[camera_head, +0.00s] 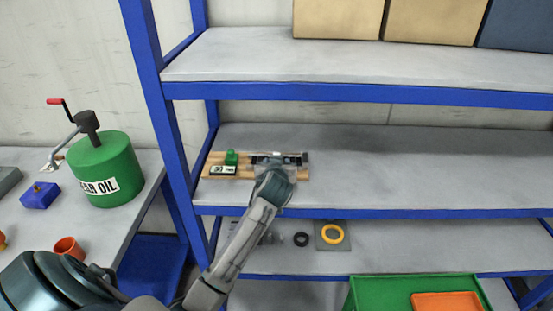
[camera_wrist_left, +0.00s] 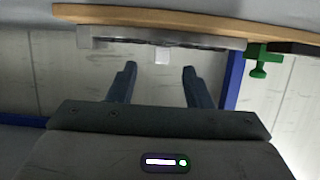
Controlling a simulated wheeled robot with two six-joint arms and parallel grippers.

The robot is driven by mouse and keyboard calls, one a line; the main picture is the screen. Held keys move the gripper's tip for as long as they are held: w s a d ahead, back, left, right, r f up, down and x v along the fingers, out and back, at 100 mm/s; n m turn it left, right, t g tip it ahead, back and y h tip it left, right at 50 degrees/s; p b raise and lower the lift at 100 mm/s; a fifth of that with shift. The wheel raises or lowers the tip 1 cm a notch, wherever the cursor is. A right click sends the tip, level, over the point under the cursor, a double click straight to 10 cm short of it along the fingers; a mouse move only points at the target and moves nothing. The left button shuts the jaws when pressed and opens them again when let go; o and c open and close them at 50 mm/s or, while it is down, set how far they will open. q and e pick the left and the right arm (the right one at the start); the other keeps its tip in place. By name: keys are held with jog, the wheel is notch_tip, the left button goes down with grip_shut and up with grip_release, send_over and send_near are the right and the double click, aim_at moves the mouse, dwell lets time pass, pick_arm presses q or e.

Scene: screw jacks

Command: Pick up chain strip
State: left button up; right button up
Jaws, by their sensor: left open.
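A wooden board (camera_head: 215,170) lies on the middle shelf in the head view, with a green piece (camera_head: 231,157) and a small labelled block on it. A grey and dark strip (camera_head: 294,158), apparently the chain strip, lies along the board's right part. My left gripper (camera_head: 271,164) is over it and hides some of it. In the left wrist view, a long grey strip (camera_wrist_left: 108,38) with a small white tab lies along the wooden board's edge (camera_wrist_left: 185,20). My left gripper also shows there (camera_wrist_left: 160,69), open, its fingertips short of the strip and nothing between them.
The blue shelf frame has an upright (camera_head: 160,110) left of the board and a shelf above (camera_head: 350,62). The middle shelf (camera_head: 420,165) is clear to the right. Below are a yellow ring (camera_head: 333,234) and green tray (camera_head: 385,292). A green oil can (camera_head: 103,168) stands left.

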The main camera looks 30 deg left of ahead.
aim_at(254, 159)
pick_arm(q)
jog(key=p+x, duration=0.1)
jog(key=x, duration=0.1)
jog(key=r+p+x, duration=0.1)
jog(key=x, duration=0.1)
jog(key=shift+w+a+f+p, duration=0.1)
jog(key=shift+w+a+p, duration=0.15)
jog(key=shift+a+p, duration=0.1)
jog(key=shift+w+a+f, duration=0.15)
jog(key=shift+w+f, duration=0.15)
jog(key=shift+w, duration=0.05)
jog(key=shift+c, duration=0.8)
jog(key=c, duration=0.7)
grip_shut()
pick_arm(e)
jog(key=r, duration=0.1)
jog(key=w+r, duration=0.1)
jog(key=r, duration=0.1)
jog(key=shift+w+a, duration=0.2)
jog(key=shift+a, duration=0.1)
